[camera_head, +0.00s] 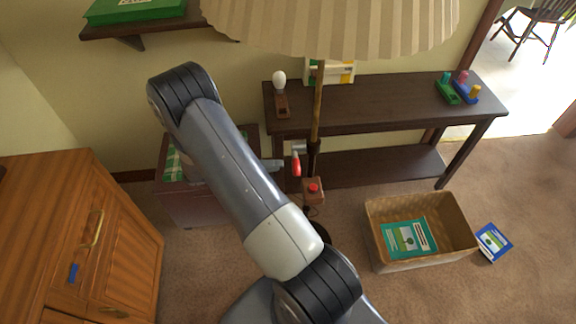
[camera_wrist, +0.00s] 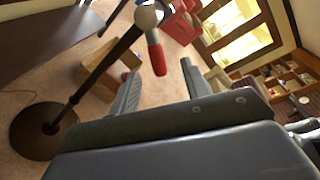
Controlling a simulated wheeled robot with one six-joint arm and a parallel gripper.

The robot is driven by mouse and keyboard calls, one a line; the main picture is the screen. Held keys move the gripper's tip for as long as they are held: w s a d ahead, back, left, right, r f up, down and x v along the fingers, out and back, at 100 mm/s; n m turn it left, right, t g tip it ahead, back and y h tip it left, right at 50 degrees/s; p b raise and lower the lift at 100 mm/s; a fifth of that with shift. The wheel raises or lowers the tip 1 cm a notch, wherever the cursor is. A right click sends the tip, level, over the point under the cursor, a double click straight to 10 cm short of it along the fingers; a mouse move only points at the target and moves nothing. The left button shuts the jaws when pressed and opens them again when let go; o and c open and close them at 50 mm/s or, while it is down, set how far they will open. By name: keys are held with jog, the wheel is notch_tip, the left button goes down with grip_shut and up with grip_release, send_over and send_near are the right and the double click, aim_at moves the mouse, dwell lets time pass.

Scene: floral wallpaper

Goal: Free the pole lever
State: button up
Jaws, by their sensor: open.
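The pole lever (camera_head: 296,165) has a red grip and hangs beside the lamp pole (camera_head: 318,110) near a pale collar. In the wrist view the red lever (camera_wrist: 157,57) hangs below a round whitish joint, left of a bright red object. My gripper (camera_head: 284,162) is open, just left of the lever in the head view, partly hidden by my arm. In the wrist view the lever's lower end appears between the fingertips of my gripper (camera_wrist: 160,69). I cannot tell whether they touch it. The pole runs down to a dark round base (camera_wrist: 30,130).
A small box with a red button (camera_head: 313,190) sits low by the pole. A dark shelf table (camera_head: 390,112) stands behind, with a white bulb (camera_head: 279,78). A wicker basket (camera_head: 455,215) is at right, a wooden cabinet (camera_head: 60,210) at left. The lampshade (camera_head: 340,28) overhangs.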

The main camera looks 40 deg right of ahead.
aim_at(296, 165)
jog(key=shift+v, duration=1.7)
jog(key=p+x, duration=0.1)
jog(key=x, duration=1)
jog(key=shift+w+f, duration=0.1)
